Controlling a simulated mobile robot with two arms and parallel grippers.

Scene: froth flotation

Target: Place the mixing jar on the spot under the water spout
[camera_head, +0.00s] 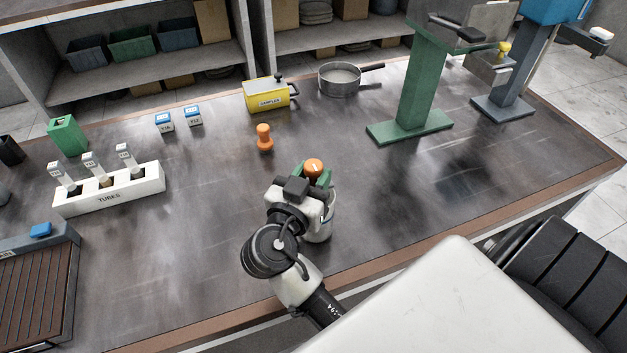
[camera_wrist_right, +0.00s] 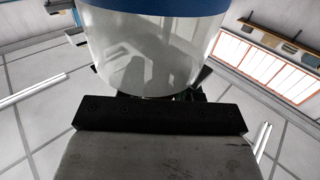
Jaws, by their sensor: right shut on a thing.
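The mixing jar (camera_head: 321,230) is a clear, pale vessel near the front middle of the bench, partly hidden behind my right gripper (camera_head: 313,176). My right gripper is shut on the jar. In the right wrist view the jar's clear wall (camera_wrist_right: 150,55) with a blue band fills the upper middle. Whether its base touches the bench is hidden. My left gripper is out of view.
A yellow samples box (camera_head: 266,96) and a metal pan (camera_head: 340,80) sit farther back. A white tube rack (camera_head: 110,192) is at left. The bench right of the jar is clear.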

